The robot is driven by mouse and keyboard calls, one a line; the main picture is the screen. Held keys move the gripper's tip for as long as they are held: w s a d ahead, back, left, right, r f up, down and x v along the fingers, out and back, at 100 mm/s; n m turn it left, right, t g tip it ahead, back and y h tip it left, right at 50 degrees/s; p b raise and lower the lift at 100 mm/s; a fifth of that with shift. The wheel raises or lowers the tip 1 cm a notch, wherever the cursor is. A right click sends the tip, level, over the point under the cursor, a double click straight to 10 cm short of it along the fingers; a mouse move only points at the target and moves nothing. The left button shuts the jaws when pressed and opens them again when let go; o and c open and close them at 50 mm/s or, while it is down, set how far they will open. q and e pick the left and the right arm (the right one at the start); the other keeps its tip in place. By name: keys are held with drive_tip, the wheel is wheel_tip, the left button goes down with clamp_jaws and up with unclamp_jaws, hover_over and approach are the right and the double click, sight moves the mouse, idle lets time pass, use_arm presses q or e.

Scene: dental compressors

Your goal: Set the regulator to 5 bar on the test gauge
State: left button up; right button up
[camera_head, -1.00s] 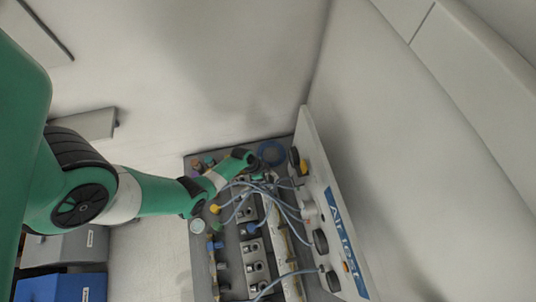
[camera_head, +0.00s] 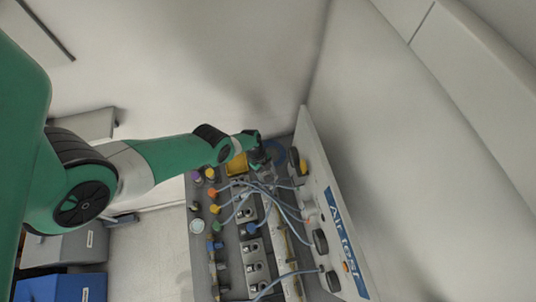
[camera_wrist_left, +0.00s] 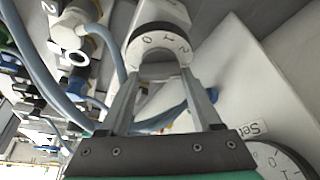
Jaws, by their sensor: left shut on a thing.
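My left gripper (camera_head: 264,163) is at the far end of the bench, beside the upright white panel (camera_head: 325,190) with blue lettering. In the left wrist view the gripper (camera_wrist_left: 163,82) is shut on a grey knob (camera_wrist_left: 160,70), which I take to be the regulator's. A white scale ring (camera_wrist_left: 158,46) with digits including 0, 2 and 4 lies beyond the fingertips. A round white dial (camera_wrist_left: 276,162) shows partly at the lower right; its reading is cut off, and I cannot tell if it is the test gauge. My right gripper is not in view.
Blue-grey hoses (camera_head: 285,205) loop across the bench near the gripper and pass beside its fingers in the wrist view. A blue box (camera_head: 80,287) sits at the lower left.

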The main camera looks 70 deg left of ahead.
use_arm(q)
drive_tip(key=shift+m, duration=0.6)
drive_tip(key=o, duration=1.4)
drive_tip(key=p+v, duration=0.5)
drive_tip(key=v, duration=0.2)
drive_tip(key=shift+w+a+r, duration=0.1)
drive_tip(key=shift+a+r, duration=0.05)
drive_tip(key=shift+r, duration=0.1)
